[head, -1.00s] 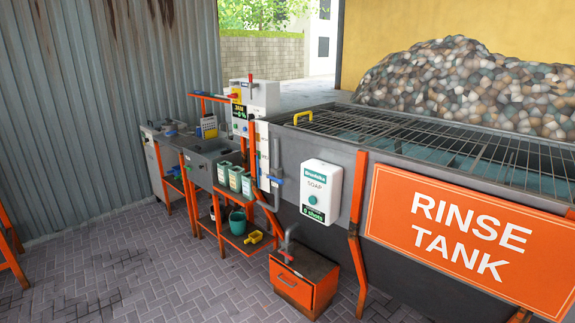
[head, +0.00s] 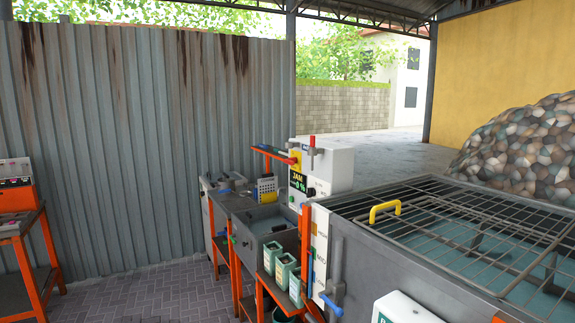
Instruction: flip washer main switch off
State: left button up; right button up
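A white control box (head: 321,167) with a "JAM 0 %" display stands at the middle of the head view, beyond the near end of the rinse tank. A red lever (head: 312,141) sticks up from its top, with a yellow and red part beside it. A small black knob (head: 311,192) is on its front. I cannot tell which of these, if any, is the washer main switch. Neither of my grippers is in view.
The rinse tank (head: 362,241) with its grating and yellow handle (head: 384,211) fills the right. A sink bench (head: 262,220) with green containers (head: 284,269) stands at centre. An orange-framed table (head: 44,240) is at left. Paved floor (head: 140,287) is open between.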

aim_at(290, 161)
jog(key=i+j, duration=0.35)
jog(key=i, duration=0.15)
jog(key=i+j+u, duration=0.1)
jog(key=i+j, duration=0.25)
jog(key=i, duration=0.15)
jog(key=i+j+u, duration=0.1)
jog(key=i+j, duration=0.25)
jog(key=i, duration=0.2)
jog(key=i+j, duration=0.25)
jog(key=i, duration=0.25)
